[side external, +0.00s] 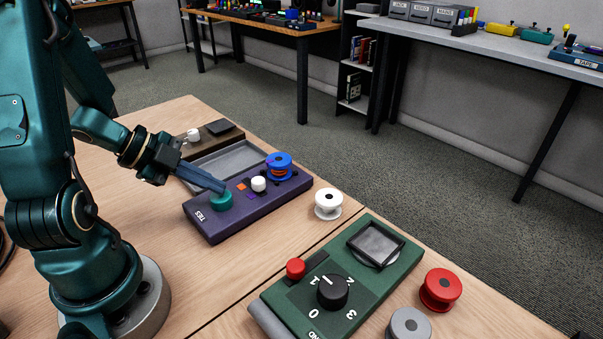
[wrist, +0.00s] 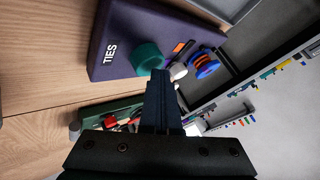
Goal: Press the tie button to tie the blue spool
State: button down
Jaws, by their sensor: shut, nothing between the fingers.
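The purple ties box (side external: 240,203) lies on the table, with a teal round button (side external: 221,202) near its labelled end. The blue spool (side external: 279,160) sits at the box's far end, with an orange-red band around its middle. A white knob (side external: 258,184) and small orange and purple squares lie between them. My gripper (side external: 222,188) is shut and empty, its tips at or just above the teal button; I cannot tell whether they touch. In the wrist view the teal button (wrist: 148,58) shows just beyond the fingertips (wrist: 158,72), and the blue spool (wrist: 205,65) stands farther right.
A grey tray (side external: 215,160) lies behind the ties box. A white spool (side external: 328,203) stands to its right. A green box (side external: 340,290) with a black dial, red button and framed pad is in front, beside a red spool (side external: 440,288) and a grey spool (side external: 408,325).

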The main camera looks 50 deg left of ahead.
aim_at(214, 196)
jog(key=shift+r, duration=1)
jog(key=shift+r, duration=2.5)
